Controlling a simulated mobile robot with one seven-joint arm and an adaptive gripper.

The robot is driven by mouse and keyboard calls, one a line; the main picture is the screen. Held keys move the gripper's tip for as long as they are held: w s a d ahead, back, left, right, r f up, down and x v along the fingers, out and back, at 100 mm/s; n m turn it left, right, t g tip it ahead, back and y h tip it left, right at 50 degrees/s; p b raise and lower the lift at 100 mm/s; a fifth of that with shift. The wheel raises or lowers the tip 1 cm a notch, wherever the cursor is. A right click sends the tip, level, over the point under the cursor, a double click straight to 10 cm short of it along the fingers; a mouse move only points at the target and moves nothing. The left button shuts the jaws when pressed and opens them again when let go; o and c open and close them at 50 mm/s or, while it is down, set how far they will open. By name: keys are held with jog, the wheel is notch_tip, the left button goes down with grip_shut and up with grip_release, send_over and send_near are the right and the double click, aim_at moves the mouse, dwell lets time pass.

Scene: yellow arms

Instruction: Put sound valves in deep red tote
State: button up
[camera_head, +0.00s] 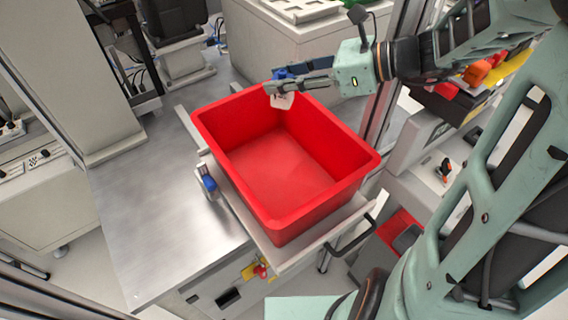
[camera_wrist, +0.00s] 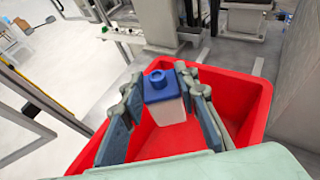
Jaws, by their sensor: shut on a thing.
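The deep red tote (camera_head: 222,152) stands open on a pale stand, and its visible floor is bare. My gripper (camera_head: 276,88) is at the tote's far rim and is shut on a valve. The valve has a white body (camera_head: 282,101) and a blue top with a round raised opening (camera_wrist: 159,81). In the wrist view the valve is upright between both fingers, over the tote (camera_wrist: 245,98). Whether its lower end is below the rim is hard to tell. No other valve is clear in view.
A bare metal table (camera_head: 150,235) lies left of the tote. A small blue part (camera_head: 208,184) sits beside the tote's left wall. A grey post (camera_head: 78,80) stands at the back left. A light machine (camera_head: 290,25) is behind the tote.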

aim_at(292, 98)
jog(key=shift+f+b, duration=2.15)
jog(key=shift+f, duration=0.45)
jog(key=o, duration=1.3)
notch_tip(292, 98, up, 10)
jog(key=shift+r, duration=0.1)
jog(key=shift+w, duration=0.1)
